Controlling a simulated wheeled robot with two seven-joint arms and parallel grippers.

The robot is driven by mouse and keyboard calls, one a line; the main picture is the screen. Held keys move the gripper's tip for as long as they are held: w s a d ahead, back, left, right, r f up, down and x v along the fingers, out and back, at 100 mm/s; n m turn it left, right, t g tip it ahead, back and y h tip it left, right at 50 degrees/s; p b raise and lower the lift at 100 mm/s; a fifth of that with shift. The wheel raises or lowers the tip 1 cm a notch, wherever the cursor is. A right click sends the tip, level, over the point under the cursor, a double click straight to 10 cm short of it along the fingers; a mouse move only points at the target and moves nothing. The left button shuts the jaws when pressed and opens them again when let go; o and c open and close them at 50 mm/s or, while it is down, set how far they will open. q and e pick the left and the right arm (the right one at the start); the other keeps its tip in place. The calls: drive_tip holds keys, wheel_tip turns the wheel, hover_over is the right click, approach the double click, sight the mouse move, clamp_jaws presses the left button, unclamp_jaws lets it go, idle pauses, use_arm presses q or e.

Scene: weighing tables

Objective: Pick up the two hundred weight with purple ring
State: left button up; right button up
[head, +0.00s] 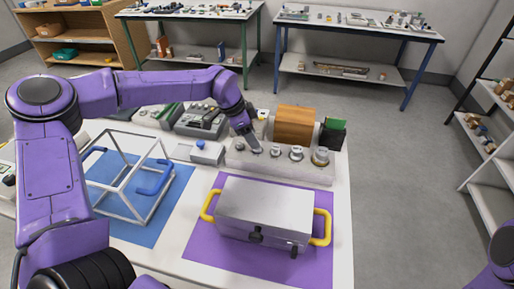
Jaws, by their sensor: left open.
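Several metal weights stand in a row on a pale grey block rack (280,170) at the back of the near table. I can make out a small weight (275,151), a middle one (296,153) and a larger one with a brownish ring (320,157). A purple ring is too small to make out on any of them. My left gripper (253,144) is open over the left part of the rack, pointing down, and partly hides what stands there. I cannot tell whether it touches a weight. My right gripper is out of view.
A silver case (265,209) with yellow handles sits on a purple mat (215,255) in front of the rack. A white frame (125,165) stands on a blue mat. A wooden block (294,124) and dark green box (332,134) stand behind the rack.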

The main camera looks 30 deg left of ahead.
sight(257, 150)
use_arm(q)
drive_tip(key=shift+p+x, duration=0.35)
drive_tip(key=shift+x, duration=1.6)
drive_tip(key=shift+a, duration=0.15)
clamp_jaws()
